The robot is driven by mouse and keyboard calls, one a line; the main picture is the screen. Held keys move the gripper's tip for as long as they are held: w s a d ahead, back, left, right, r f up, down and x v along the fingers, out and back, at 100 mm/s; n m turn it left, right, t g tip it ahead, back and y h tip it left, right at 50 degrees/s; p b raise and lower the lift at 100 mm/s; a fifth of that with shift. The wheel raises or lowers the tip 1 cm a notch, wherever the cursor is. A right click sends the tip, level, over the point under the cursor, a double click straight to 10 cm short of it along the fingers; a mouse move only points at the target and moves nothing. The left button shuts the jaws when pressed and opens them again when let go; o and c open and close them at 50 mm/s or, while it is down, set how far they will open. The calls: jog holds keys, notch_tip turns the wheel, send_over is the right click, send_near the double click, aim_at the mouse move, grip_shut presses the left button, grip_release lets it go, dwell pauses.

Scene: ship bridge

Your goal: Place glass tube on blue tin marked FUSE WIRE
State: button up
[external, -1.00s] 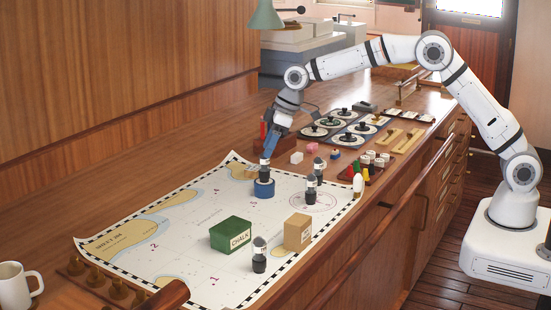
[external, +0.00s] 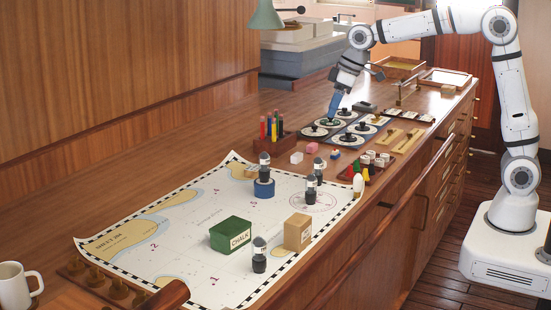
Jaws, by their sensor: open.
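A short round blue tin (external: 264,189) stands on the chart; I cannot read any lettering on it. A small dark piece with a pale band (external: 264,167), which may be the glass tube, stands upright on top of the tin. Similar upright pieces stand to the right (external: 311,189), just behind that one (external: 319,166), and near the front of the chart (external: 259,256). My gripper (external: 333,113) is open, apart from the tin, above the panel of round dials behind the chart. Its fingertips are small in this view.
A green CHALK box (external: 231,235) and a tan box (external: 298,231) stand on the chart (external: 195,230). A rack of coloured sticks (external: 272,132) and the dial panel (external: 350,134) lie behind. A white mug (external: 14,287) stands front left.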

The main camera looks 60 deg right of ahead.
jog(key=s+d+f+m, duration=0.1)
jog(key=s+d+f, duration=0.1)
jog(key=s, duration=0.8)
jog(key=s+d+f+m+h, duration=0.1)
jog(key=s+d+m, duration=0.1)
jog(key=s+d, duration=0.3)
jog(key=s+d+f+m, duration=0.1)
jog(key=s+d+f, duration=0.1)
jog(key=s, duration=1.2)
jog(key=shift+s+d+f+h, duration=0.3)
jog(key=shift+s+d+f, duration=0.05)
jog(key=shift+d, duration=0.3)
